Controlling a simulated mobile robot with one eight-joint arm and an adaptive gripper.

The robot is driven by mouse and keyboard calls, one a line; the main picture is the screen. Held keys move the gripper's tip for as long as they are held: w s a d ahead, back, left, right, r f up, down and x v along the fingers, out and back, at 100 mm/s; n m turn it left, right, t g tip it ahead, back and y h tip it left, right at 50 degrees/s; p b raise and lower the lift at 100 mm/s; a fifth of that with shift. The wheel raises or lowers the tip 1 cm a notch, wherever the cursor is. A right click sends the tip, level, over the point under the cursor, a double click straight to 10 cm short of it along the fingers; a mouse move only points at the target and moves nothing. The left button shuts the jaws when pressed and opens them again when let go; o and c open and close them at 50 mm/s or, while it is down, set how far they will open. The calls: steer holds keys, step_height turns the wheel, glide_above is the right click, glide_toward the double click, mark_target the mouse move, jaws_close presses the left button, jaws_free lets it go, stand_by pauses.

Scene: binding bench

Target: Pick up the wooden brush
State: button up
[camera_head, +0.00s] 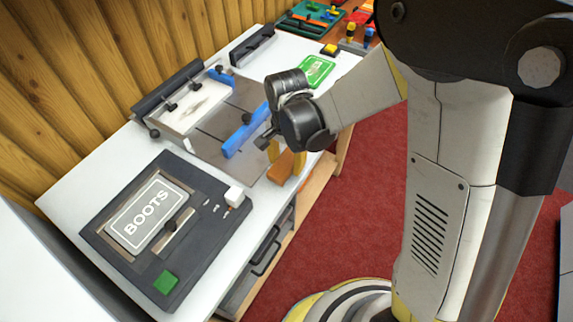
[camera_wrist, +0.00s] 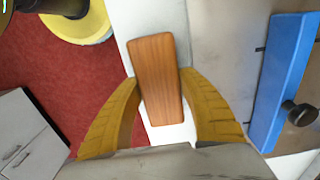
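The wooden brush (camera_head: 280,168) is a plain brown wooden block at the front edge of the white bench, below my gripper in the head view. In the wrist view the wooden brush (camera_wrist: 158,80) lies lengthwise between the two yellow fingers of my gripper (camera_wrist: 160,78). A fingertip meets each long side of it with no visible gap, so my gripper looks shut on it. The brush's underside is hidden. I cannot tell whether it rests on the bench or is just clear of it.
A blue bar (camera_head: 245,130) on a grey board stands close beside my gripper. A dark device with a BOOTS plate (camera_head: 150,212) lies at the near left. A green card (camera_head: 316,70) lies farther back. Red carpet (camera_head: 370,210) is beyond the bench's front edge.

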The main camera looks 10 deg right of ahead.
mark_target(287, 161)
steer(key=c, duration=0.6)
steer(key=shift+o, duration=0.2)
steer(key=shift+r, duration=0.1)
steer(key=shift+r, duration=0.25)
step_height(287, 161, up, 4)
steer(key=p, duration=0.2)
steer(key=shift+p, duration=0.35)
steer(key=d+r+p, duration=0.4)
steer(key=d+r, duration=0.2)
steer(key=d, duration=0.5)
steer(key=shift+d+r, duration=0.2)
steer(key=shift+d, duration=0.15)
